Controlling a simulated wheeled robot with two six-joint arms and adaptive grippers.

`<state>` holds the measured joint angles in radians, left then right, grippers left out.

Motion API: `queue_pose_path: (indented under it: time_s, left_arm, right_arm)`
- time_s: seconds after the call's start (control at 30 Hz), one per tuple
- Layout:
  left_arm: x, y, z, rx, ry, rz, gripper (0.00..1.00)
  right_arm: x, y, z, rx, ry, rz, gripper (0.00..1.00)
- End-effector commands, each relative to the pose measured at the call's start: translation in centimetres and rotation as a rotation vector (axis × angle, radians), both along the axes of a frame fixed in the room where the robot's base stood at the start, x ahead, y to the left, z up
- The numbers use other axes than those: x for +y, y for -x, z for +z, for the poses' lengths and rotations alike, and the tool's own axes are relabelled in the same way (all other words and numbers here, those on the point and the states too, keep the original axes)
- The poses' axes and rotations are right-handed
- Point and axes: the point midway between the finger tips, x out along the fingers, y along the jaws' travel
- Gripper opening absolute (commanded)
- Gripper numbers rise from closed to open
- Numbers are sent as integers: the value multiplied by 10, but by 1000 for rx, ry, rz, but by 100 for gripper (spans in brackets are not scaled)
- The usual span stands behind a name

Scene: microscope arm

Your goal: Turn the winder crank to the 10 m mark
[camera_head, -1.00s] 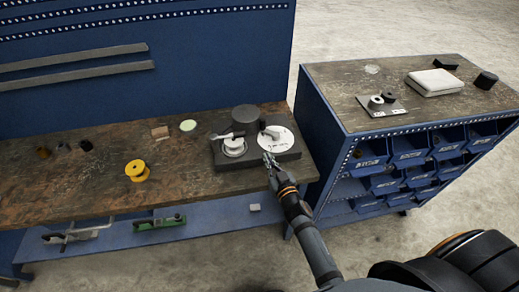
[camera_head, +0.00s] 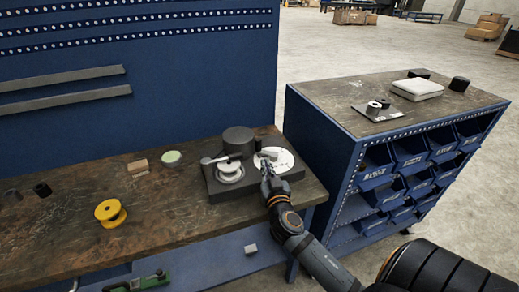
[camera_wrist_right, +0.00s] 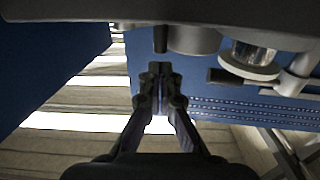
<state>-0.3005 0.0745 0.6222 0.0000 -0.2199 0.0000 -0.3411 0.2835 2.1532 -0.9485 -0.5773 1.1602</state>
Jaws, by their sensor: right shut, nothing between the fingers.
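The winder (camera_head: 212,192) is a dark grey base on the right end of the workbench. It carries a white spool (camera_head: 230,168) with a light grey arm above it, a dark cylinder (camera_head: 238,140) and a white marked dial (camera_head: 283,160). A small grey handle-like part lies over the dial; I cannot tell whether it is the crank. The dial marks are too small to read. My right gripper (camera_head: 266,168) is shut and empty at the dial's front-left edge, partly covering it. In the right wrist view its closed fingertips (camera_wrist_right: 160,70) point at a dark peg-like part; contact is unclear.
A yellow spool (camera_head: 110,213), a pale green disc (camera_head: 171,158) and a small brown block (camera_head: 138,167) lie left on the workbench (camera_head: 160,215). A blue bin cabinet (camera_head: 325,135) stands close on the right. Bare bench top lies between the yellow spool and the winder.

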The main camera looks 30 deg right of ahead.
Motion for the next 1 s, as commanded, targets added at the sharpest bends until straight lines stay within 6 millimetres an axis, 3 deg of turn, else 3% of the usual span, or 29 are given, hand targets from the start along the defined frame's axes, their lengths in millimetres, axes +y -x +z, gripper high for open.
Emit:
queue_pose_path:
  time_s: [0.2, 0.4, 0.87, 1.0]
  left_arm:
    - [4, 0, 17, 1, -5, -1, 0]
    - [4, 1, 25, 2, -5, -1, 0]
    - [4, 1, 26, 3, -5, -1, 0]
    - [4, 1, 13, 3, -5, -1, 0]
  right_arm:
    - [-18, -44, 4, -1, -1, -1, 0]
    - [-27, -70, 2, 0, -1, 1, 0]
    - [-30, -78, -1, 1, -2, 2, 0]
    - [-31, -82, -5, -1, -1, 2, 0]
